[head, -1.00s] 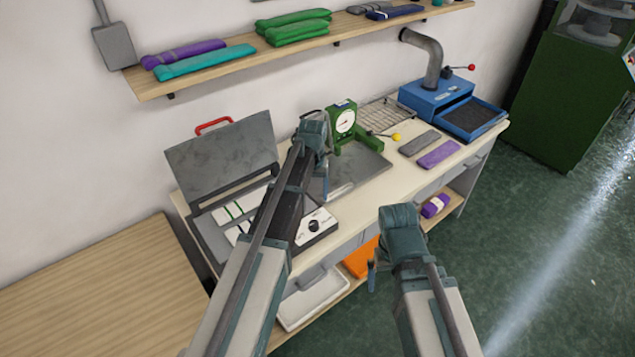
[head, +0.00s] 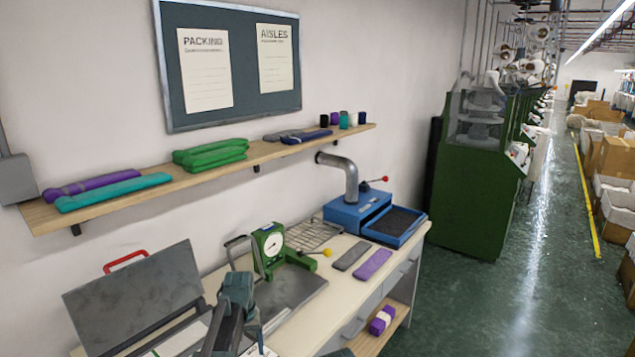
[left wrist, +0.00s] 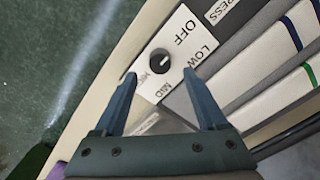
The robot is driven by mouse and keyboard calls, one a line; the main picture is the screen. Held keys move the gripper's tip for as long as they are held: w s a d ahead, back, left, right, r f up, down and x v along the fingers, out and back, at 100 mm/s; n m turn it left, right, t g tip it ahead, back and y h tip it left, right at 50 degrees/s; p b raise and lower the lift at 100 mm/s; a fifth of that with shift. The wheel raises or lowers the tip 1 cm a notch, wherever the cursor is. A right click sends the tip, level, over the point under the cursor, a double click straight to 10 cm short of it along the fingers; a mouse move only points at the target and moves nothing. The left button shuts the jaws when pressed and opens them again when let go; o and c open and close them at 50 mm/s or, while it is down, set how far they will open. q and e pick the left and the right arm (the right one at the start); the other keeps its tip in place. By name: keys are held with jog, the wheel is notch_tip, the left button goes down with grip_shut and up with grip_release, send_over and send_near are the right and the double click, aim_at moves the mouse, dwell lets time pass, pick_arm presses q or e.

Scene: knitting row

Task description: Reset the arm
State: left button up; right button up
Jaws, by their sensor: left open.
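My left gripper (head: 250,325) hangs over the front of the workbench in the head view, near the open press with the grey lid (head: 140,295). In the left wrist view the left gripper (left wrist: 158,92) has its two fingers wide apart with nothing between them. A white control panel with a black knob (left wrist: 159,56) lies just beyond the fingertips. Of my right arm, only a small teal sliver shows at the bottom edge of the head view; its fingers are hidden.
A green gauge stand (head: 268,248) and a blue machine with an open drawer (head: 358,212) stand on the bench. Grey and purple strips (head: 372,264) lie nearby. A wooden shelf (head: 225,165) with folded knits runs above. The green floor (head: 480,300) at right is open.

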pick_arm(q)
notch_tip(320, 180, down, 4)
jog(key=b, duration=0.3)
jog(key=shift+f, duration=0.15)
notch_tip(320, 180, up, 14)
jog(key=p, duration=1.3)
notch_tip(320, 180, down, 15)
jog(key=b, duration=1.4)
jog(key=shift+r, duration=0.2)
jog(key=m, duration=0.3)
jog(key=shift+r, duration=0.15)
jog(key=m, duration=0.6)
jog(key=shift+m, duration=0.4)
